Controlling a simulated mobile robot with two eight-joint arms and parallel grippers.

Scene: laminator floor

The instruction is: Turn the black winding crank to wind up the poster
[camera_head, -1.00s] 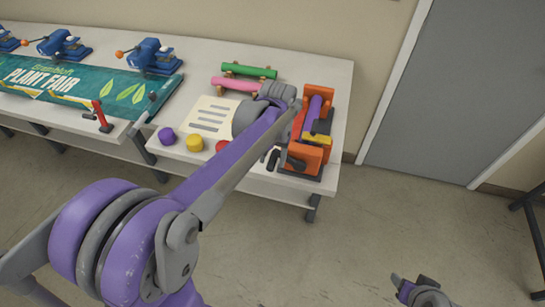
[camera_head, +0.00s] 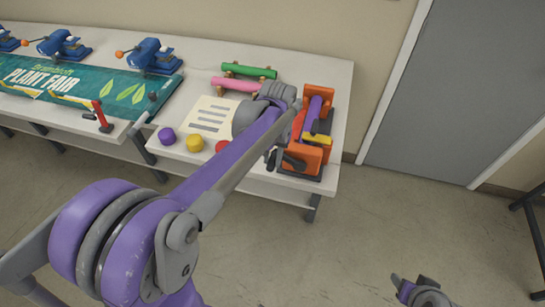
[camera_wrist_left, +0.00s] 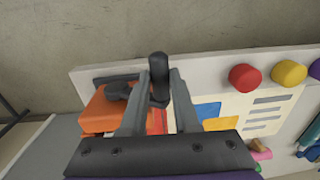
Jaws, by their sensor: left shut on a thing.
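The orange winder (camera_head: 318,160) stands at the right end of the table and carries a purple roll (camera_head: 313,113). Its black winding crank (camera_head: 292,162) is on the near side, partly hidden by my left arm in the head view. In the left wrist view, the black crank handle (camera_wrist_left: 159,70) stands upright between the two grey fingers of my left gripper (camera_wrist_left: 157,90), which is shut on it. The teal Plant Fair poster (camera_head: 75,80) lies flat on the table to the left. My right gripper (camera_head: 416,284) hangs low over the floor, away from the table; its jaw opening is unclear.
Purple (camera_head: 167,136), yellow (camera_head: 194,143) and red (camera_head: 222,146) knobs line the table's front edge beside a printed sheet (camera_head: 210,115). Green (camera_head: 250,71) and pink (camera_head: 238,83) rolls lie behind. Floor in front is clear.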

